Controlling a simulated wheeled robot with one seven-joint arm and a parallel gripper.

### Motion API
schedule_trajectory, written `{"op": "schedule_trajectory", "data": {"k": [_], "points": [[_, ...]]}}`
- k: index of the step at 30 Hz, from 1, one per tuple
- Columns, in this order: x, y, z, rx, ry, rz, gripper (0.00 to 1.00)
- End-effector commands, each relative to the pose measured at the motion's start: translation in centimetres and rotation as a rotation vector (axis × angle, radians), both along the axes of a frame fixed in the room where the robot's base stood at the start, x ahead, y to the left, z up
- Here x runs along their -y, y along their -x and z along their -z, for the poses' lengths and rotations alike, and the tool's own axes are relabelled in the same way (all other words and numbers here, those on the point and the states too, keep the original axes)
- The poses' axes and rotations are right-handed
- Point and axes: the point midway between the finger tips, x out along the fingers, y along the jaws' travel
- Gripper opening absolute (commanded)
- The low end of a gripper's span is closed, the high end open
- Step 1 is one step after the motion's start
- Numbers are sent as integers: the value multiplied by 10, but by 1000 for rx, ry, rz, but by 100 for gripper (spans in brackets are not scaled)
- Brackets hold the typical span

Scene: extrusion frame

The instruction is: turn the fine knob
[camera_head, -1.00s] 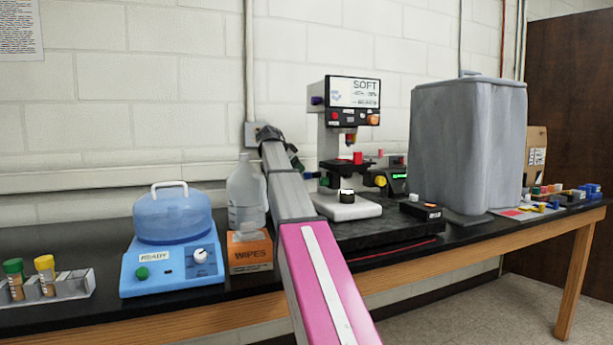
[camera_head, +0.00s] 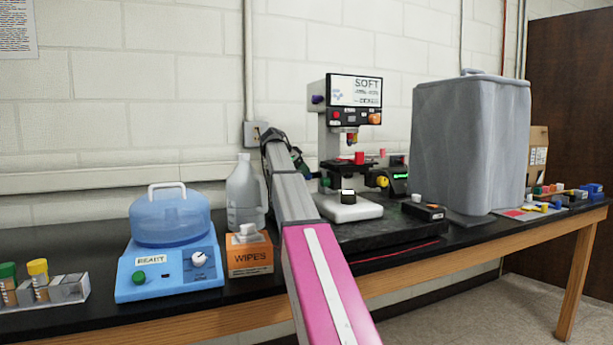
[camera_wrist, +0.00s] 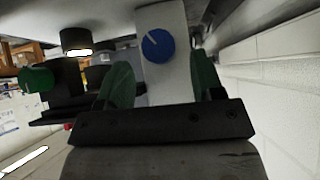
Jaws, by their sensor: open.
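The white and black microscope (camera_head: 335,135) stands on a dark slab on the bench. A blue knob (camera_wrist: 157,45) with a white pointer line sits on the pale side of its column in the wrist view. My gripper (camera_wrist: 160,72) is open, with one green finger on each side of the knob's line and nothing between them. The knob appears just beyond the fingertips; I cannot tell the exact gap. In the head view my gripper (camera_head: 307,171) is at the microscope's left side, and the blue knob cannot be made out there. I see no label naming the fine knob.
A green knob (camera_wrist: 36,80) and a black cylinder (camera_wrist: 76,41) lie left of the fingers in the wrist view. A jug (camera_head: 243,195) and wipes box (camera_head: 250,257) stand close left of my arm. A grey covered block (camera_head: 470,145) stands right of the microscope.

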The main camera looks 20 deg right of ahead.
Motion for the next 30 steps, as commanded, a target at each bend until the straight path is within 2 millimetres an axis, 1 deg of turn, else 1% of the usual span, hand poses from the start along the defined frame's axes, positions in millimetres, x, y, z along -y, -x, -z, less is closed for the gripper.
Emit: {"op": "schedule_trajectory", "data": {"k": [1,3,6,10,18,19,20,21,23,24,30], "points": [[6,0,7,-1,-1,1,61],[12,-1,13,-1,-1,0,61],[18,-1,19,0,-1,0,61],[23,-2,23,1,-1,-1,61],[24,-2,24,1,-1,-1,61],[24,-2,24,1,-1,-1,58],[23,-2,24,1,-1,-1,48],[23,-2,24,1,-1,-1,35],[23,-2,24,1,-1,-1,16],[23,-2,24,1,-1,-1,12],[23,-1,24,8,-1,0,12]]}}
